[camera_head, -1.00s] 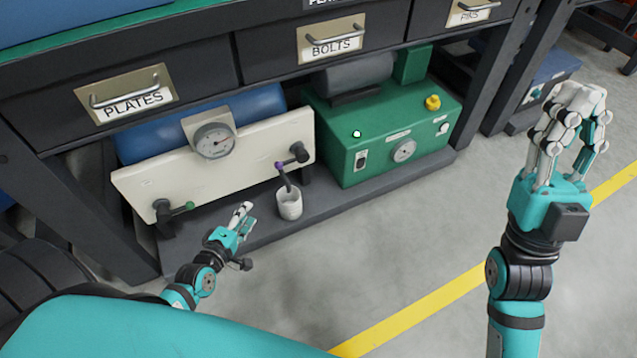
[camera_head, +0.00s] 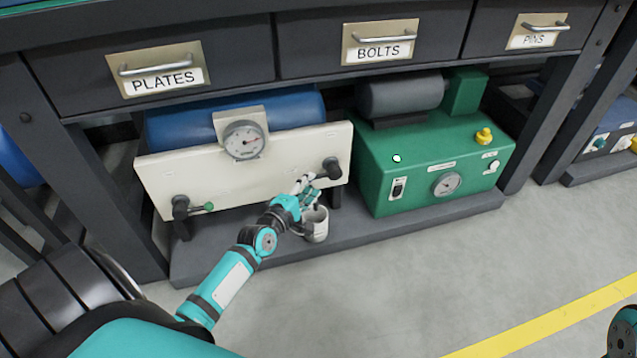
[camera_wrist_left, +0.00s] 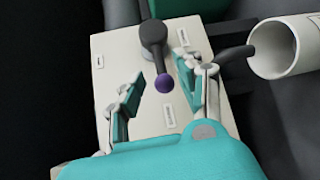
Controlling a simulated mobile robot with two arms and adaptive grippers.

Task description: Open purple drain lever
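The purple drain lever shows in the left wrist view as a dark valve arm with a purple ball tip (camera_wrist_left: 163,83). Its dark valve body (camera_head: 331,168) is at the right end of the cream panel (camera_head: 235,180) in the head view, where the purple tip is hidden behind my gripper. My left gripper (camera_head: 305,186) is at this lever. In the left wrist view the two fingers of the left gripper (camera_wrist_left: 158,68) are spread, with the purple tip between them in the picture and gaps on both sides. My right gripper is out of view.
A white cup (camera_head: 317,231) with a dark spout leading into it stands just below the gripper. A green-tipped lever (camera_head: 205,206) is at the panel's left. A green pump box (camera_head: 430,160) stands to the right. The drawer row (camera_head: 290,58) overhangs above.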

